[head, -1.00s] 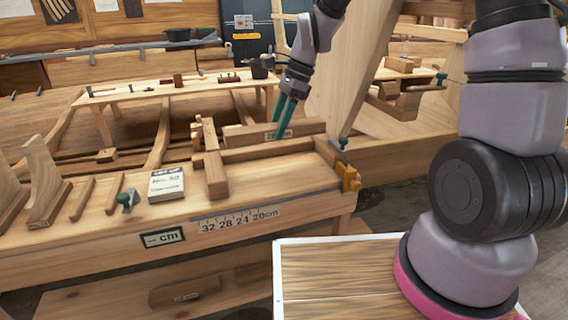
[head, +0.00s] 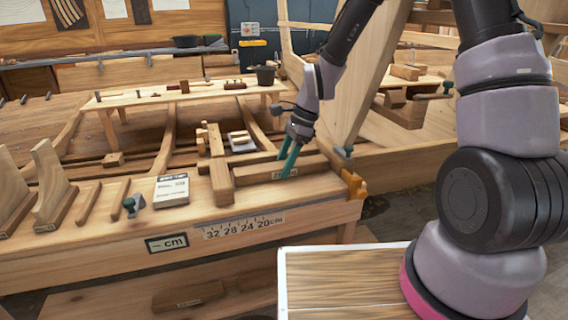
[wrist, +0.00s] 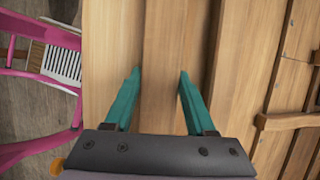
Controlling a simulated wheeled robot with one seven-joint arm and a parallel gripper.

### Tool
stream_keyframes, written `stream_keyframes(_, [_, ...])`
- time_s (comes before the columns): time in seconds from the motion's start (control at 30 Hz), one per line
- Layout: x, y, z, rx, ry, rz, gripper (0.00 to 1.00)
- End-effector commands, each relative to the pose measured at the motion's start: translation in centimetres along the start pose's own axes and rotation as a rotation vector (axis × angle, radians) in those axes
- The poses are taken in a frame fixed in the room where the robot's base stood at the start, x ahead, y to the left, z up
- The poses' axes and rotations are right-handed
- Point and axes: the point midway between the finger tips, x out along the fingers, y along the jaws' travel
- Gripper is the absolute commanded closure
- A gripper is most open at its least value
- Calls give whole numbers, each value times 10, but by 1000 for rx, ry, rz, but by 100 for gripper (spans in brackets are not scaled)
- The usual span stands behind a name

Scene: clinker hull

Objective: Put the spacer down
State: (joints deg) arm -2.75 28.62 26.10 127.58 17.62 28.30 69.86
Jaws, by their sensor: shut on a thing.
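The spacer (head: 262,174) is a plain wooden bar with a small printed label on its side. In the head view it lies lengthwise along the right part of the workbench top (head: 300,195). It looks level and at or very near the bench top; I cannot tell whether it touches. Its left end is close to a wooden cross block (head: 221,182). My gripper (head: 289,162) comes down from above and is shut on the spacer near its middle. In the wrist view the green fingers of my gripper (wrist: 158,78) stand either side of the spacer (wrist: 165,100).
A white card box (head: 172,189), a small clamp (head: 133,204) and wooden pieces stand at left. A yellow-orange clamp (head: 354,184) is at the right end. A long trestle table (head: 180,97) stands behind.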

Motion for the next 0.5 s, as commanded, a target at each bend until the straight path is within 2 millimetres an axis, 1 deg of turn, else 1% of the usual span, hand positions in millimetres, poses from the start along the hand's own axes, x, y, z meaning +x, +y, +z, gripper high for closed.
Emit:
stream_keyframes(0.03, [1, 0, 0, 0, 0, 1, 33])
stream_keyframes(0.07, [0, 0, 0, 0, 0, 1, 21])
stream_keyframes(0.1, [0, 0, 0, 0, 0, 1, 14])
stream_keyframes(0.4, [0, 0, 0, 0, 0, 0, 14])
stream_keyframes(0.5, [-7, 0, 1, 1, 0, -2, 14])
